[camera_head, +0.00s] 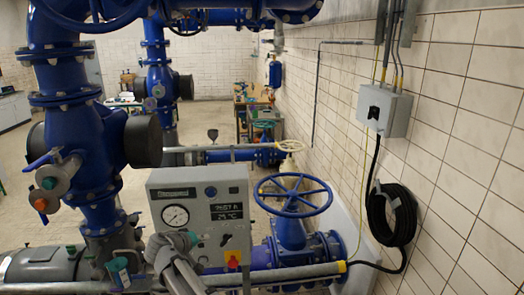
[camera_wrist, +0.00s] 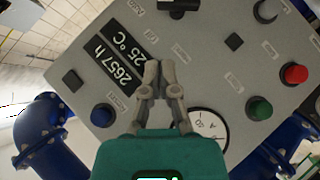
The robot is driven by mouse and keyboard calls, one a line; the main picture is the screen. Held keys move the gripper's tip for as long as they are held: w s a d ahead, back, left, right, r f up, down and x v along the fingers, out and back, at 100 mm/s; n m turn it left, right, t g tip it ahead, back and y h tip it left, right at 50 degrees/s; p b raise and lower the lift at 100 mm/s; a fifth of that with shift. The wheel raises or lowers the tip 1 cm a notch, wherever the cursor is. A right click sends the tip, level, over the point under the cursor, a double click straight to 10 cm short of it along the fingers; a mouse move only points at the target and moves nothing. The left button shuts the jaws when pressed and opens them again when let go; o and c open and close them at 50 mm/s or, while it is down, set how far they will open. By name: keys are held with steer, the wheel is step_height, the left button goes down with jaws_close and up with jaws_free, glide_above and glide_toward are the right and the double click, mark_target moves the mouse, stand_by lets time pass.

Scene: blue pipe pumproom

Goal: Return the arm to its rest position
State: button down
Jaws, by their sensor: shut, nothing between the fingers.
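My gripper (camera_wrist: 159,70) shows in the wrist view with its two grey fingers shut, tips together and nothing between them. Behind the fingers is a grey control panel (camera_wrist: 205,62), turned in the picture; the gap to it is hard to judge. The panel has a display (camera_wrist: 125,66) reading 2657 h and 25 °C, a red button (camera_wrist: 294,74), a green button (camera_wrist: 259,108) and a round gauge (camera_wrist: 209,127) partly hidden by my gripper. In the head view, my grey arm (camera_head: 175,262) is in front of the panel's (camera_head: 205,190) lower left; the fingers cannot be made out clearly there.
A blue handwheel valve (camera_head: 293,195) stands right of the panel. Thick blue pipework (camera_head: 85,150) rises at the left. A grey wall box (camera_head: 384,110) and a coiled black hose (camera_head: 392,215) are on the tiled wall at the right. Open floor (camera_head: 208,120) shows farther back.

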steer(key=s+d+f+m+g+b, duration=0.1)
steer(key=d+f+m+g+b, duration=0.2)
steer(key=d+f, duration=0.7)
steer(key=s+d+f+g+b, duration=0.25)
steer(key=d+f+b, duration=0.3)
steer(key=d, duration=0.85)
steer(key=s+d+f+m+g+y+b, duration=0.1)
steer(key=s+d+f+g+y+b, duration=0.1)
steer(key=s+d+f+b, duration=0.3)
steer(key=s+d+f+m+g+y+b, duration=0.2)
steer(key=s+d+f, duration=0.4)
steer(key=d, duration=0.5)
steer(key=shift+d+f+g+y+b, duration=0.2)
steer(key=shift+f+g+y+b, duration=0.6)
steer(key=shift+b, duration=0.6)
steer(key=shift+f, duration=0.15)
